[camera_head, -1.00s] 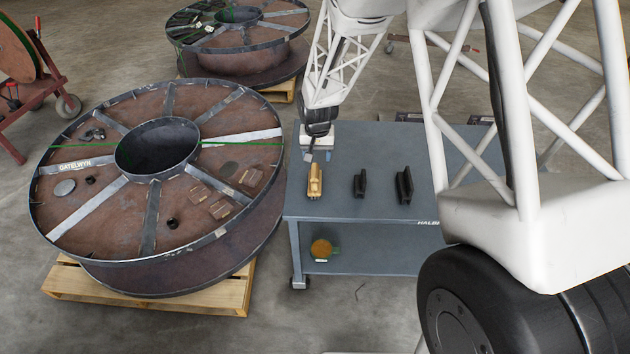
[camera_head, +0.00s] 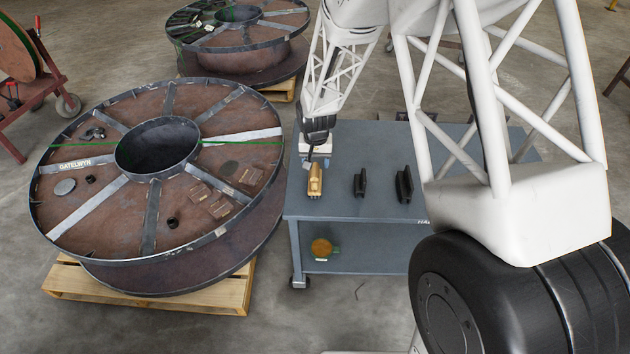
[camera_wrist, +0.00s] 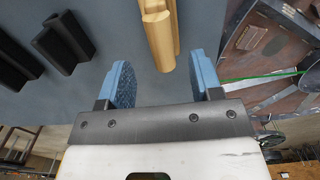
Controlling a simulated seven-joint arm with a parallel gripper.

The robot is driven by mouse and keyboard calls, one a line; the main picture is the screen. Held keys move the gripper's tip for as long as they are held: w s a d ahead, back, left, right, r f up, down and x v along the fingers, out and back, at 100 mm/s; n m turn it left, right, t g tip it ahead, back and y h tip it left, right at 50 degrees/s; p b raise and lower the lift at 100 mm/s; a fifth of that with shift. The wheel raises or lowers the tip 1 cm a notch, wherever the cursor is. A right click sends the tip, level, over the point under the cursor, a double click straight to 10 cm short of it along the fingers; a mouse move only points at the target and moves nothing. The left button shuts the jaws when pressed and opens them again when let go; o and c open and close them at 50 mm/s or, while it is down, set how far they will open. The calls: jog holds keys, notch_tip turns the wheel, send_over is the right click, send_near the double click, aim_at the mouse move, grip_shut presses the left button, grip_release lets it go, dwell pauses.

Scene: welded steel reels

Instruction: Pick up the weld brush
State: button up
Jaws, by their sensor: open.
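A tan, wood-coloured piece, which I take to be the weld brush (camera_head: 315,183), lies on the top of the grey cart (camera_head: 345,205) near its left end. Its bristles cannot be made out. My gripper (camera_head: 313,160) is just behind and above it, pointing down. In the wrist view the brush (camera_wrist: 158,30) appears ahead of the open blue finger pads of my gripper (camera_wrist: 163,80), lined up with the gap between them. Nothing is held, and the pads look clear of the brush.
Two black pieces, a smaller one (camera_head: 360,183) and a larger one (camera_head: 404,186), stand to the right of the brush. An orange round item (camera_head: 321,248) sits on the lower shelf. A large steel reel (camera_head: 70,215) on a pallet (camera_head: 215,293) is left of the cart.

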aim_at(315, 169)
jog(key=shift+a+f, duration=0.1)
jog(key=shift+f, duration=2.5)
grip_shut()
jog(key=shift+r, duration=0.1)
